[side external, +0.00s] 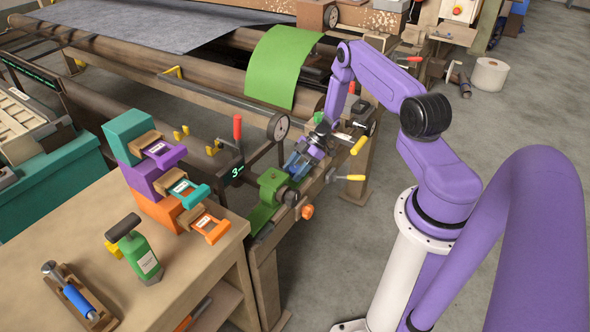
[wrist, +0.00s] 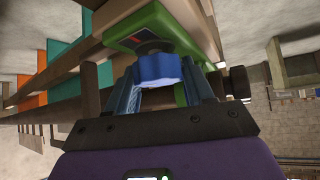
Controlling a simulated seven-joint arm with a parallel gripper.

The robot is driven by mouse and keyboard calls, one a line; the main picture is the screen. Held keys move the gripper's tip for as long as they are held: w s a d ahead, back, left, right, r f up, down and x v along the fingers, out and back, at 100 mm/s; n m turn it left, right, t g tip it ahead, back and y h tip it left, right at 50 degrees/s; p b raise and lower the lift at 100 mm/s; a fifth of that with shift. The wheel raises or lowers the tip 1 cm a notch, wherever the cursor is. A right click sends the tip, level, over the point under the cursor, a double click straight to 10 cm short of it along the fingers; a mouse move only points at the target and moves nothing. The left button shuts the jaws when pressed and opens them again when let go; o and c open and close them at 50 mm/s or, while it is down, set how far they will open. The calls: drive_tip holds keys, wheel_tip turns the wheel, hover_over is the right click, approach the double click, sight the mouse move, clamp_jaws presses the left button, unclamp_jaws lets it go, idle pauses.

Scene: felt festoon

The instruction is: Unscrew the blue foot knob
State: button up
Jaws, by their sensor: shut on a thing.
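The blue foot knob (wrist: 158,70) shows in the wrist view, on the dark round end of a green bracket (wrist: 185,22). My gripper (wrist: 161,82) has one finger on each side of the knob and is shut on it. In the side external view, my gripper (side external: 296,166) reaches down beside the green bracket (side external: 268,190) on the rail. The knob cannot be made out clearly there, as the fingers cover that spot.
A dark knob (side external: 289,197) and an orange knob (side external: 307,212) sit close by on the rail.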

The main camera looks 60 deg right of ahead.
sight(295, 169)
drive_tip(key=o, duration=1)
drive_tip(key=shift+c, duration=0.2)
drive_tip(key=shift+r, duration=0.1)
drive_tip(key=shift+r, duration=0.55)
wheel_tip(295, 169, up, 2)
drive_tip(key=shift+r, duration=0.15)
drive_tip(key=s+a+r, duration=0.2)
drive_tip(key=s+r, duration=0.2)
drive_tip(key=s, duration=0.2)
drive_tip(key=s+a+r, duration=0.3)
drive_tip(key=s+r, duration=0.2)
drive_tip(key=s, duration=0.2)
drive_tip(key=shift+a+r, duration=0.25)
drive_tip(key=shift+w, duration=0.1)
